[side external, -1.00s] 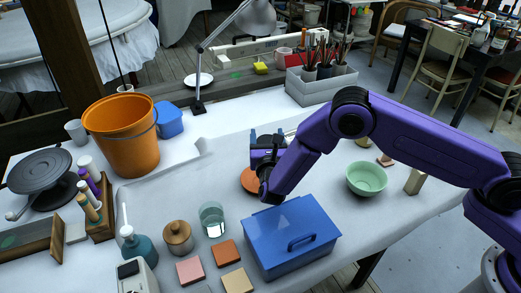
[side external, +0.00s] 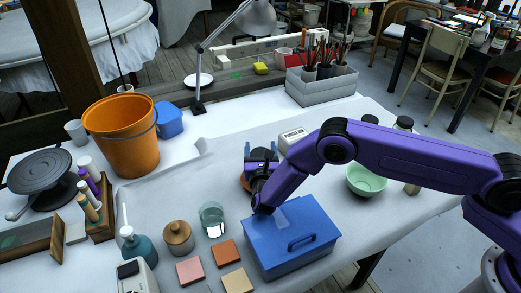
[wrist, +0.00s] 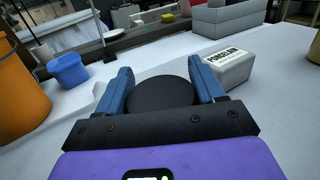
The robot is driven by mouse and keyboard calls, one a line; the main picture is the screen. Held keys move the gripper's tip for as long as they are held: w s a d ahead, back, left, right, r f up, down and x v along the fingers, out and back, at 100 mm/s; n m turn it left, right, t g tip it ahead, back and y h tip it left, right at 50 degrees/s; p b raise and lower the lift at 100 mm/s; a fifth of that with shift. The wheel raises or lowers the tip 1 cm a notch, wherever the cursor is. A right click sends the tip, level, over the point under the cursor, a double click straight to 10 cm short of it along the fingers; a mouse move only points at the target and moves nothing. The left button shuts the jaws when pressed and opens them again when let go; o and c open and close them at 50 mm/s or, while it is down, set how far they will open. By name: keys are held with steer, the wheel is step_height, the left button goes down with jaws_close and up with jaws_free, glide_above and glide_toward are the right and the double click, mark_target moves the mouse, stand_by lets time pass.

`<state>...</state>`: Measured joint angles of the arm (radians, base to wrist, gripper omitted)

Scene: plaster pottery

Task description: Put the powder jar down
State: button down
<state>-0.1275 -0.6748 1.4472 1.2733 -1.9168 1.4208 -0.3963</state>
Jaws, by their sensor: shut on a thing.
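My gripper (side external: 261,156) is shut on the powder jar, whose round black lid (wrist: 160,94) fills the space between the two blue fingers in the wrist view. My gripper also shows in the wrist view (wrist: 162,88). The jar's body is hidden below its lid, and in the side view my gripper and arm cover most of the jar.
A white box with dark lettering (wrist: 230,66) stands just right of my gripper. The blue lidded box (side external: 290,240) is in front, a glass of water (side external: 212,218) to the left-front, and a green bowl (side external: 366,181) to the right. The orange bucket (side external: 125,135) stands left.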

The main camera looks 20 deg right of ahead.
steer(key=shift+f, duration=0.25)
steer(key=shift+c, duration=0.7)
jaws_free()
steer(key=shift+r, duration=0.3)
steer(key=v, duration=0.7)
steer(key=shift+s, duration=0.25)
